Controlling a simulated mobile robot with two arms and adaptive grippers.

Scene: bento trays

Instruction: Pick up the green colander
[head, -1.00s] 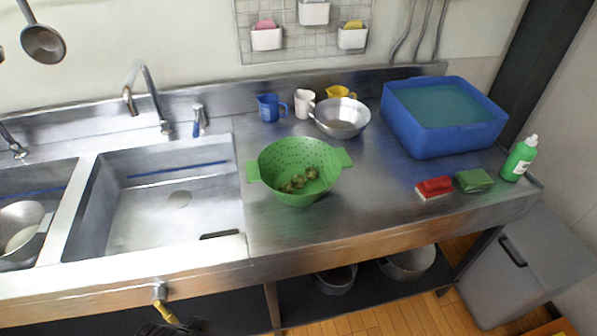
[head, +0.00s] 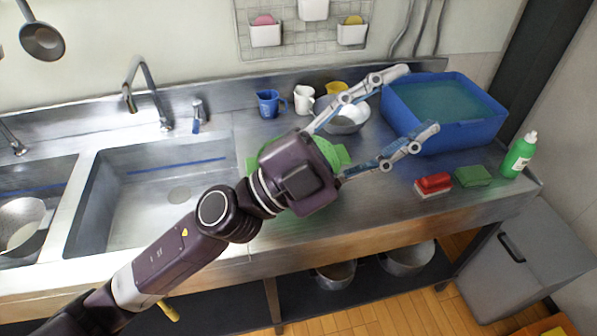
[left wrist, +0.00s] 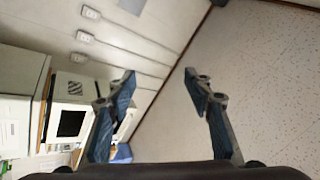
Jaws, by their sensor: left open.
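The green colander (head: 333,153) stands on the steel counter right of the sink. My left arm and gripper body hide most of it in the head view; only parts of its rim and a handle show. Its contents are hidden now. My left gripper (head: 421,101) is open, its two fingers spread wide and pointing to the right, above the counter and beyond the colander. The left wrist view shows the open fingers (left wrist: 160,82) with nothing between them, facing walls. The colander does not show there. My right gripper is not in view.
Behind stand a blue jug (head: 268,104), a white mug (head: 304,100) and a steel bowl (head: 348,122). To the right are a blue basin (head: 455,139), a red brush (head: 433,184), a green sponge (head: 473,177) and a green bottle (head: 519,156). The sink (head: 110,215) lies left.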

